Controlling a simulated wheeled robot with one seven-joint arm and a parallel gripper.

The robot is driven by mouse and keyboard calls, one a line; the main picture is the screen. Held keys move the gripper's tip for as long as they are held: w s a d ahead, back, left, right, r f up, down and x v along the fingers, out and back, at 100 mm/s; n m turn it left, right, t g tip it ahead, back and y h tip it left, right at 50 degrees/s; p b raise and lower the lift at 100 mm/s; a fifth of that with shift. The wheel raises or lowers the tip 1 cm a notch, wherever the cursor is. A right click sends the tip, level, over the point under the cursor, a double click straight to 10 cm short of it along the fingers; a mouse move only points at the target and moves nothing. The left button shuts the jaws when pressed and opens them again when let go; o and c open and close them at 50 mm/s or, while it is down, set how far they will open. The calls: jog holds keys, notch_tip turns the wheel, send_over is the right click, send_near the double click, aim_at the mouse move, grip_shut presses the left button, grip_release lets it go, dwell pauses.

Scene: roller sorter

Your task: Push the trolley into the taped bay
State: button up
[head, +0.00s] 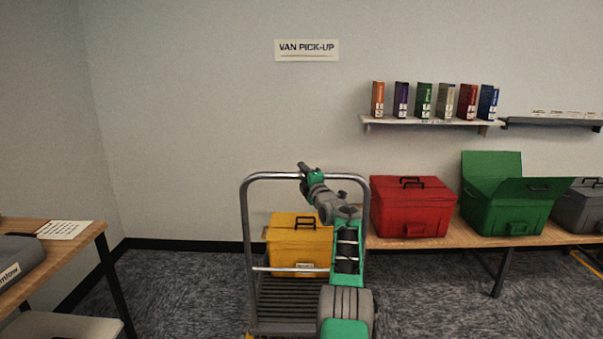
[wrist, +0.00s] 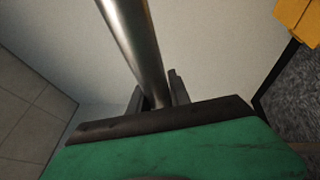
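The trolley (head: 246,225) stands in front of me in the head view, with a grey tubular push handle and a slatted deck. A yellow lidded box (head: 283,246) rides on it. My gripper (head: 304,171) is at the middle of the handle's top bar. In the wrist view the metal handle bar (wrist: 135,42) runs between the two dark fingers of my gripper (wrist: 158,95), which close on it from both sides. My arm hides part of the trolley's right side.
A bench to the right holds a red box (head: 412,210), an open green box (head: 508,210) and a grey box (head: 582,212). A wooden table (head: 75,255) stands at left. A "VAN PICK-UP" sign (head: 307,50) hangs on the wall. Carpet is clear between table and trolley.

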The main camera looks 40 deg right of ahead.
jog(key=shift+o, duration=0.8)
jog(key=shift+w, duration=0.1)
jog(key=o, duration=0.3)
jog(key=shift+b+v, duration=0.7)
jog(key=shift+v, duration=3.2)
